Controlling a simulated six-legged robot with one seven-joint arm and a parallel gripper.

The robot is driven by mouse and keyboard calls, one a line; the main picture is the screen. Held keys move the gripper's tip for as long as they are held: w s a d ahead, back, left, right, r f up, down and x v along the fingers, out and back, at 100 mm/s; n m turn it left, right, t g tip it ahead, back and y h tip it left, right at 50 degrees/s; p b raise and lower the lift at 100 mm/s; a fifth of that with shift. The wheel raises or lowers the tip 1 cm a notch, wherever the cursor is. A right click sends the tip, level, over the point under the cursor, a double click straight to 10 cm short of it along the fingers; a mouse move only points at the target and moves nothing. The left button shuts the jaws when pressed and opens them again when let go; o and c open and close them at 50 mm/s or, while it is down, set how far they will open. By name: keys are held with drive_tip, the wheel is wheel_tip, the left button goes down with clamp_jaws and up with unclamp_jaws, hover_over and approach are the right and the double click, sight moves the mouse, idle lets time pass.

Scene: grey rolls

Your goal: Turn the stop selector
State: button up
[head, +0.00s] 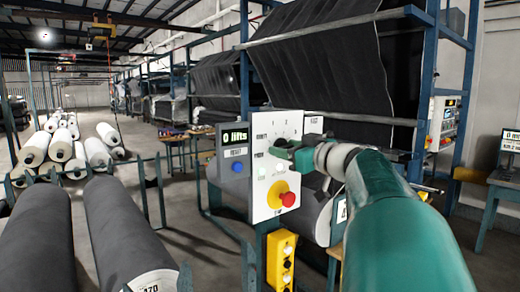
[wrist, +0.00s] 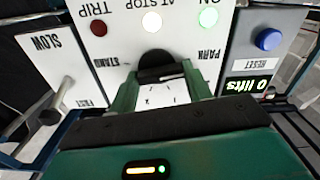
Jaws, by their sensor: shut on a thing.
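The stop selector is a black round knob (wrist: 156,64) on a white control panel (head: 262,127), with a marked white dial face beside it. In the wrist view the panel lettering is upside down, with STAND left of the knob and PARK right of it. My gripper (wrist: 162,80) has its green fingers on either side of the knob and is shut on it. In the head view my gripper (head: 284,151) reaches the panel from the right, and the knob is largely hidden there. I cannot tell which position the knob points to.
A red stop button (head: 289,199) on a yellow plate sits low on the panel. A counter box (head: 234,150) reading "0 lifts" with a blue reset button adjoins it. A SLOW/FAST lever (wrist: 52,110) stands close left in the wrist view. Dark rolls (head: 125,235) lie left.

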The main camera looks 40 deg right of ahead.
drive_tip(key=m, duration=0.6)
drive_tip(key=shift+r+m, duration=0.1)
drive_tip(key=shift+m, duration=0.2)
drive_tip(key=m, duration=0.7)
drive_tip(key=shift+d, duration=0.2)
drive_tip(key=m, duration=0.5)
drive_tip(key=shift+d+m, duration=0.1)
drive_tip(key=shift+m, duration=0.2)
drive_tip(key=m, duration=0.4)
drive_tip(key=shift+d, duration=0.1)
drive_tip(key=o, duration=0.9)
drive_tip(key=shift+o, duration=0.2)
